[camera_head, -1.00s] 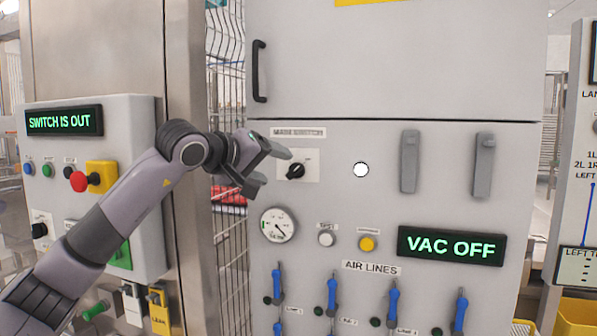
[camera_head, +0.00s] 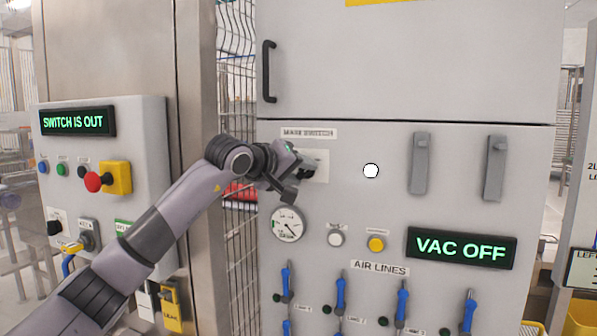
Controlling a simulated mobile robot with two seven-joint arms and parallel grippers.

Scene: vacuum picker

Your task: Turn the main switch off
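The main switch (camera_head: 309,172) is a black rotary knob on a white plate (camera_head: 321,165), under a label (camera_head: 308,133) on the grey cabinet. My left gripper (camera_head: 300,178) is at the knob, coming from the left, and covers most of it. Its fingers look spread around the knob, one above and one below; I cannot tell whether they touch it. The knob's angle is largely hidden. The cabinet display (camera_head: 461,248) reads VAC OFF. My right gripper is not in view.
A gauge (camera_head: 287,224), a white button (camera_head: 335,239) and a yellow button (camera_head: 376,244) sit below the switch. Blue air-line valves (camera_head: 341,294) are lower. A left panel has a red emergency button (camera_head: 93,182) and a display (camera_head: 77,122) reading SWITCH IS OUT. Wire fencing stands behind my arm.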

